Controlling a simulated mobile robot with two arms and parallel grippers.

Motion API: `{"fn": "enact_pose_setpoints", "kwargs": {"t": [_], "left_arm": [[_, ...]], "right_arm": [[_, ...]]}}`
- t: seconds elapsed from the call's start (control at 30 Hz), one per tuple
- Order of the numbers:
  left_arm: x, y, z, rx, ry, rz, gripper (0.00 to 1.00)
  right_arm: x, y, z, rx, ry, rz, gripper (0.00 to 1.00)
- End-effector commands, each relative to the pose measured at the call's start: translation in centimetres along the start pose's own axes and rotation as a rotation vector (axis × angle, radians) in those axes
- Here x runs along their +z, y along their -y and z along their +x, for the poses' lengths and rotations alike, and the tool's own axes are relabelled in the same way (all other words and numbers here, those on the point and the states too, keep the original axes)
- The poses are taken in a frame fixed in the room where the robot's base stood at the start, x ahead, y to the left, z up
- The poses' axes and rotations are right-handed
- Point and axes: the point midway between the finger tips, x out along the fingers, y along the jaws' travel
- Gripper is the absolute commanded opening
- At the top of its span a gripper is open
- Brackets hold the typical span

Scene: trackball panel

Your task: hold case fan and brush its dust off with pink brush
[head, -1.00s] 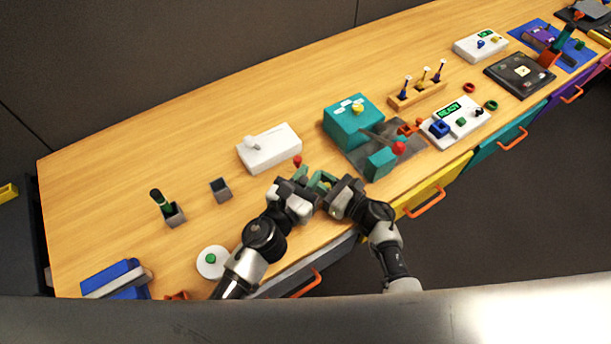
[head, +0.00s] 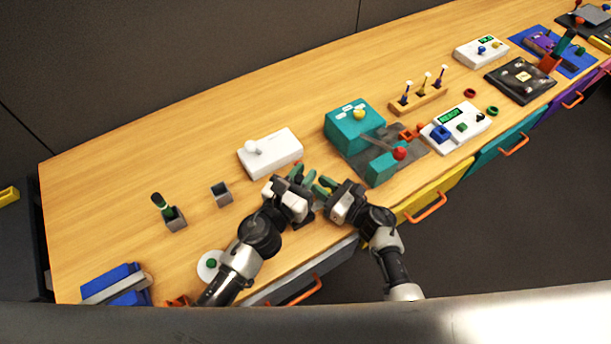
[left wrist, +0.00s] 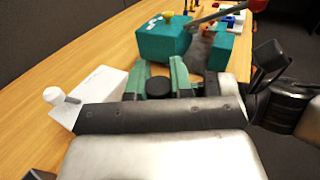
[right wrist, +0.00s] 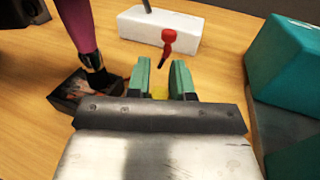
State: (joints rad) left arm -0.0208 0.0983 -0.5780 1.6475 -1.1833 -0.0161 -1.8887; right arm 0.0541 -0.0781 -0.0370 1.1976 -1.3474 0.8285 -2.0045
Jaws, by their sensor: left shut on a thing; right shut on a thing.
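My left gripper (head: 306,176) and right gripper (head: 326,184) are close together over the front of the bench. In the right wrist view, the pink brush (right wrist: 76,22) slants down at the left, its dark end over a dark square piece with an orange patch (right wrist: 84,92), which looks like the case fan. In the left wrist view, the left fingers (left wrist: 160,78) close around a black round part (left wrist: 158,88), seemingly the brush's end. Between the right fingers (right wrist: 160,80) only a bit of yellow shows; the rest of what they hold is hidden by the palm.
A white switch box (head: 270,153) stands behind the grippers, and a teal box (head: 353,125) to their right. A red-topped piece (right wrist: 169,36) shows ahead of the right fingers. A green brush (head: 160,203) stands in a cup; another cup (head: 221,194) looks empty.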

Motion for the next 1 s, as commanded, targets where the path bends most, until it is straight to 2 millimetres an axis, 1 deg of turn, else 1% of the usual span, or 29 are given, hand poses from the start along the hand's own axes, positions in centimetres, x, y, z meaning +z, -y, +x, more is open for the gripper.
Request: {"fn": "enact_pose_setpoints", "kwargs": {"t": [0.1,0.33,0.67,1.0], "left_arm": [[-0.1,-0.3,0.1,0.001,-0.002,0.0,0.0],[-0.1,-0.3,0.1,0.001,-0.002,0.0,0.0],[0.0,-0.8,-0.9,0.0,-0.002,0.001,0.0],[0.1,-0.8,-1.1,0.0,-0.001,-0.001,0.0]], "right_arm": [[0.0,0.0,0.0,0.0,0.001,0.0,0.0],[0.0,0.0,0.0,0.0,0.001,0.0,0.0],[0.0,0.0,0.0,0.0,0.001,0.0,0.0],[0.0,0.0,0.0,0.0,0.0,0.0,0.0]]}}
